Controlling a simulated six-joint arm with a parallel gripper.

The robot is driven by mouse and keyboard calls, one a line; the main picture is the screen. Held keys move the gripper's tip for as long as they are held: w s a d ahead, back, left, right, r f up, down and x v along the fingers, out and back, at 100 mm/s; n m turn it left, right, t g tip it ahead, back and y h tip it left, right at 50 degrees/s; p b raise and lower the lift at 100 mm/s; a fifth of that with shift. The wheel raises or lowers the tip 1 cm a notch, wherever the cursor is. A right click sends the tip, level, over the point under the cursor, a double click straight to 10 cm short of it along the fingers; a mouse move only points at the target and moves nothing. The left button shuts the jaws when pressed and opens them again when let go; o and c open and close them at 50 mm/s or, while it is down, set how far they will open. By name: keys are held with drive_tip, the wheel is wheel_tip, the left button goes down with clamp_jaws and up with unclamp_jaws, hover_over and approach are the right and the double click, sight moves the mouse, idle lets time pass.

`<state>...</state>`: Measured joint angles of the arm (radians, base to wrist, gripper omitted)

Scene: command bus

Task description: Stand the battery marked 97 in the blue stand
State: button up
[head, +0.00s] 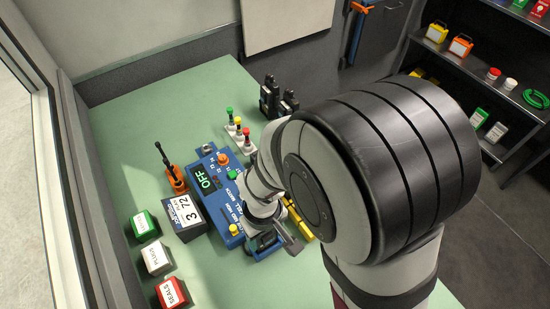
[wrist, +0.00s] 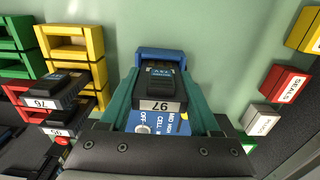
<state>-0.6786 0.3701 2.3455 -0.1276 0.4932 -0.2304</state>
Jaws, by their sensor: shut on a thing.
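The battery marked 97 (wrist: 160,80) is a black block with a white number label, in the middle of the wrist view. My gripper (wrist: 160,98) is shut on it, with one green finger on each side. The blue stand (wrist: 160,53) shows around the battery's far end; I cannot tell whether the battery rests in it or is just above it. In the head view my gripper (head: 266,232) is low over the bench, beside the front end of the blue panel, and my arm hides much of this spot.
The blue panel (head: 207,163) reads OFF. Yellow (wrist: 75,48) and green (wrist: 15,68) stands are at left in the wrist view, with a battery marked 76 (wrist: 50,90) close by. The red SEALS box (head: 172,292) and others line the bench's left side.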

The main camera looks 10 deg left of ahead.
drive_tip(key=shift+f, duration=0.8)
drive_tip(key=o, duration=1.5)
drive_tip(key=shift+o, duration=0.3)
drive_tip(key=shift+r, duration=0.1)
drive_tip(key=shift+r, duration=3.4)
